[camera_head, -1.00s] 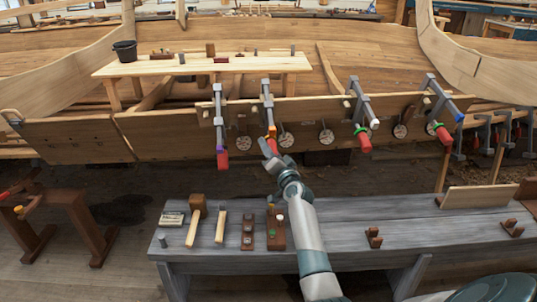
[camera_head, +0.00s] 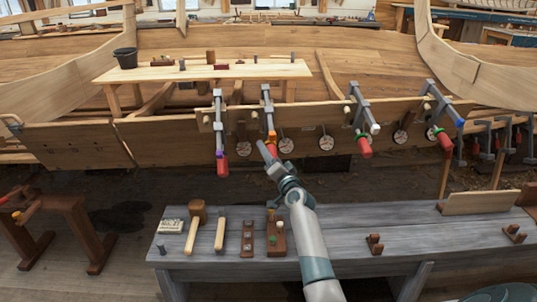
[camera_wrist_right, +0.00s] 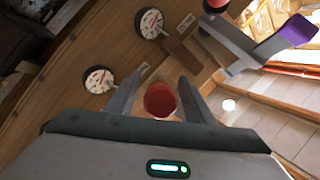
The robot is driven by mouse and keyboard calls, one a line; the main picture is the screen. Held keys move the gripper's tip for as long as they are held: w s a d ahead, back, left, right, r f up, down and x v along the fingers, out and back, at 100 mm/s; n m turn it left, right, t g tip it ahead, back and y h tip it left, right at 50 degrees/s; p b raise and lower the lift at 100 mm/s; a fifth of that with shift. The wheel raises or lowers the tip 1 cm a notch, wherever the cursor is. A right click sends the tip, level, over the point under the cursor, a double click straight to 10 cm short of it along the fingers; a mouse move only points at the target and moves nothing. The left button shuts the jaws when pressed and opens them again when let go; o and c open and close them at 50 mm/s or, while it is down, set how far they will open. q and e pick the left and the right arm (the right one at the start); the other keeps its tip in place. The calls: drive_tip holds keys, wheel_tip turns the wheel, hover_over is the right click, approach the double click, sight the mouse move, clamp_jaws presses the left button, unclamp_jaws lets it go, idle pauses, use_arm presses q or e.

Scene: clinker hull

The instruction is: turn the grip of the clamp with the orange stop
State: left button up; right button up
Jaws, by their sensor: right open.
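The clamp with the orange stop (camera_head: 271,134) hangs on the hull plank, second from the left in the head view. Its grey bar (camera_head: 266,100) stands above, and part of its red grip (camera_head: 272,146) shows just below the stop. My right gripper (camera_head: 263,151) is at that grip, partly covering it. In the right wrist view the gripper (camera_wrist_right: 158,100) is open, with a red grip (camera_wrist_right: 160,101) seen end-on between its two fingers. A gap shows beside the grip, so I see no firm hold. My left gripper is not in view.
A clamp with a purple stop (camera_head: 219,155) hangs close on the left. Round dials (camera_head: 286,145) line the plank. A grey bench (camera_head: 340,225) with mallets and blocks stands below my right arm.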

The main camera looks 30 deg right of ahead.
drive_tip(key=shift+s, duration=0.2)
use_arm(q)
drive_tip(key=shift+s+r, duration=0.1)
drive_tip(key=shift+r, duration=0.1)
use_arm(e)
drive_tip(key=v, duration=1.7)
drive_tip(key=shift+r, duration=0.1)
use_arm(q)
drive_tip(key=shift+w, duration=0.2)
